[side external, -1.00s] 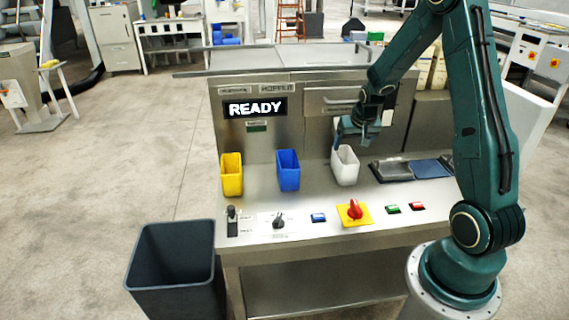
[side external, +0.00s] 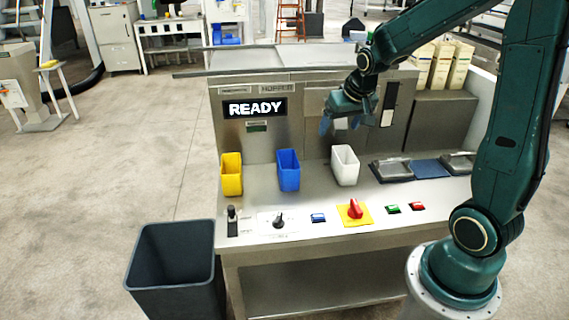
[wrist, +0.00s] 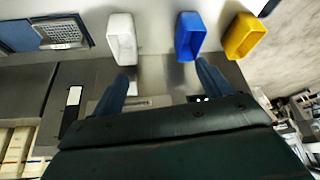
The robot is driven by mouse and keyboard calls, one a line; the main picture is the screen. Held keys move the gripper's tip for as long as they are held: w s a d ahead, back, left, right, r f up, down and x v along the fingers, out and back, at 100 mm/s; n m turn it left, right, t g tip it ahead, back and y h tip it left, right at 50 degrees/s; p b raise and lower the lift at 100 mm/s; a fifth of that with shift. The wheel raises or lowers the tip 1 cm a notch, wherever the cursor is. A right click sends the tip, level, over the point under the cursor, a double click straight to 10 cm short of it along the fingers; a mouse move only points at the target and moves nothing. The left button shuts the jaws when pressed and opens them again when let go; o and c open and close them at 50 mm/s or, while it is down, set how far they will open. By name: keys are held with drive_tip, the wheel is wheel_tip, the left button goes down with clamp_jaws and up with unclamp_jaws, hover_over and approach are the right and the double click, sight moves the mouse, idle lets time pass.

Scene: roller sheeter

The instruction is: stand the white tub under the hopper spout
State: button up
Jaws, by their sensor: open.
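The white tub (side external: 345,168) stands upright on the steel worktop, at the right end of a row with a blue tub (side external: 288,172) and a yellow tub (side external: 231,176). My gripper (side external: 340,126) is open and empty, above and behind the white tub, in front of the machine's back panel. In the wrist view, the white tub (wrist: 122,42) lies beyond the left fingertip, clear of my gripper (wrist: 162,69). A "HOPPER" label (side external: 277,88) is on the panel. I cannot clearly make out the spout; a pale part shows between the fingers.
The display (side external: 255,108) reads READY. Knobs, a red switch (side external: 355,209) and coloured buttons line the worktop's front. Dark trays (side external: 392,170) and a blue pad (side external: 430,169) lie to the right. A dark bin (side external: 172,270) stands at the front left.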

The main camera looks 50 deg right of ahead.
drive_tip(key=s+a+r+n+y, duration=0.1)
drive_tip(key=s+a+r+n, duration=0.2)
drive_tip(key=s+a, duration=0.5)
drive_tip(key=s+a+r+n+t+y, duration=0.1)
drive_tip(key=s+a+r+n, duration=0.2)
drive_tip(key=s+a+r, duration=0.3)
drive_tip(key=s+a, duration=0.3)
drive_tip(key=shift+s+a+r, duration=0.2)
drive_tip(key=shift+s+a, duration=0.05)
drive_tip(key=shift+a, duration=0.05)
idle(0.6)
